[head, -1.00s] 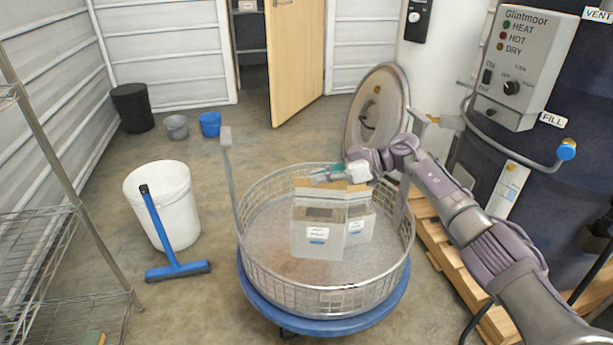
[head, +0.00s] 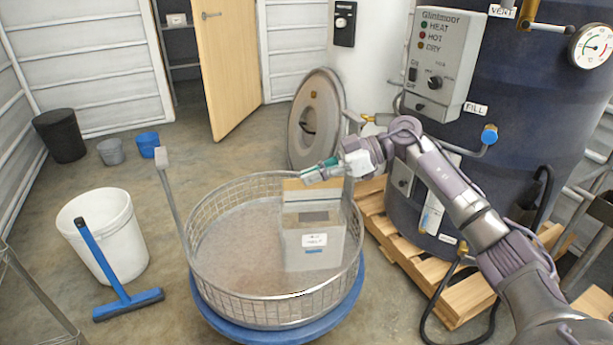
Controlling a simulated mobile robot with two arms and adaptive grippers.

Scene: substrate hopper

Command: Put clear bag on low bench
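A clear bag (head: 313,250) with a white label and a tan upper part stands upright in a round wire basket (head: 215,275), right of its middle. My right gripper (head: 318,173) reaches in from the right and is at the bag's top edge. Its teal fingertips overlap the tan part in the head view. I cannot tell whether they touch the bag or are closed on it. My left gripper is out of view. I cannot make out a low bench.
The basket sits on a blue round base (head: 235,330). A white bucket (head: 120,225) and a blue squeegee (head: 105,265) are at left. A round metal lid (head: 310,125) leans behind. A dark tank (head: 530,130) stands on a wooden pallet (head: 400,250) at right.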

